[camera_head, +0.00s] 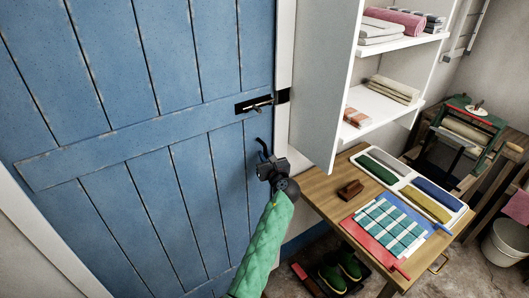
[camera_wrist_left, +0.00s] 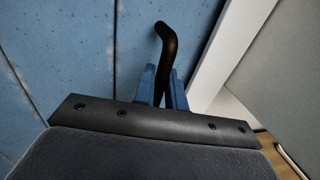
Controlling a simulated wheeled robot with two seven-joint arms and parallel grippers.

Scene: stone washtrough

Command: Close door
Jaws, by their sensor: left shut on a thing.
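The blue plank door (camera_head: 130,130) fills the left half of the head view, and its right edge sits close beside the white frame. My left gripper (camera_head: 266,165) is at the door's right side, below the dark latch (camera_head: 254,104). It is shut on the door's black handle (camera_head: 261,146), whose bent upper end sticks up above the fingers. In the left wrist view, the blue fingers (camera_wrist_left: 162,88) stand on either side of the black handle (camera_wrist_left: 167,45). The door's surface (camera_wrist_left: 70,55) is behind them. My right gripper is not in view.
A white shelf unit (camera_head: 327,80) with folded cloths stands right of the door. Below it, a wooden table (camera_head: 318,190) holds a tray of coloured rolls (camera_head: 412,184) and a checked cloth (camera_head: 385,228). Green shoes (camera_head: 348,266) and a white bucket (camera_head: 507,242) are on the floor.

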